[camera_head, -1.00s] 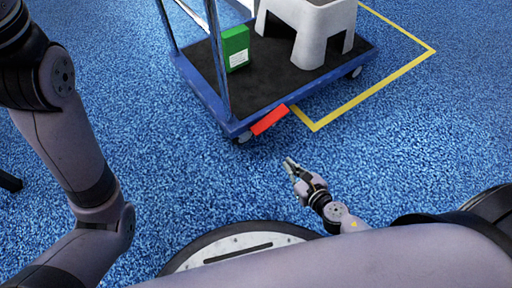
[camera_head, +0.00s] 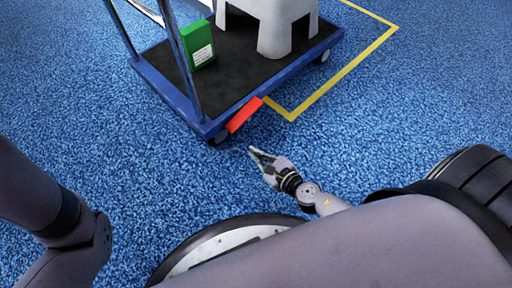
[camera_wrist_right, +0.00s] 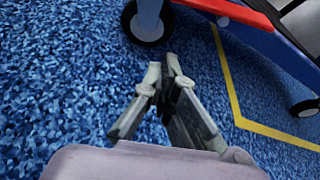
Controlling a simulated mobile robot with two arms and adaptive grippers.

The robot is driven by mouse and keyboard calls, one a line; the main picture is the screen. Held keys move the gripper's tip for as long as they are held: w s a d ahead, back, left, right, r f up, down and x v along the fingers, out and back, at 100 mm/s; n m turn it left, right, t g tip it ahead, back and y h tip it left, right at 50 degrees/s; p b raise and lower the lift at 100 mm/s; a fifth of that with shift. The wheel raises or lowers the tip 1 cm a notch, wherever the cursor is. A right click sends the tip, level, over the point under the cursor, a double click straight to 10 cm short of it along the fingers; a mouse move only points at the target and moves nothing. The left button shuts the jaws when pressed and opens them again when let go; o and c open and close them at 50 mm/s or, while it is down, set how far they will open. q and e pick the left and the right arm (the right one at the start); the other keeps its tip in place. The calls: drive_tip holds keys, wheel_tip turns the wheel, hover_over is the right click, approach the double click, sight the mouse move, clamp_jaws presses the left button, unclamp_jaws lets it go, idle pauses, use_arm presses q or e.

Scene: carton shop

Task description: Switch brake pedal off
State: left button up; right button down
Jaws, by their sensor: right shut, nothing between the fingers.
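The brake pedal is a red bar (camera_head: 245,115) on the near edge of a blue platform cart, close to its front corner. In the right wrist view the red pedal (camera_wrist_right: 232,12) shows at the top, partly cut off by the frame. My right gripper (camera_head: 253,151) is shut and empty, low over the blue floor, a short way in front of the pedal and apart from it. In the right wrist view its fingertips (camera_wrist_right: 164,64) come together below the cart's wheel. My left gripper is out of view; only my left arm shows at the left.
The cart (camera_head: 176,101) carries a green box (camera_head: 198,45) and a grey step stool (camera_head: 272,25). A black caster wheel (camera_wrist_right: 147,22) is under the near corner. Yellow tape (camera_head: 345,75) marks the floor to the right. The carpet (camera_head: 130,160) around the cart's left is clear.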

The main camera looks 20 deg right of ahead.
sight(244, 115)
drive_tip(key=x, duration=0.7)
drive_tip(key=shift+w+a, duration=0.1)
drive_tip(key=shift+w, duration=0.2)
drive_tip(key=r+p, duration=0.3)
drive_tip(key=shift+s+a+r+p, duration=0.3)
drive_tip(key=shift+s+a+r, duration=0.05)
drive_tip(key=shift+s+r, duration=0.05)
drive_tip(key=shift+a+r, duration=0.1)
drive_tip(key=shift+r, duration=0.1)
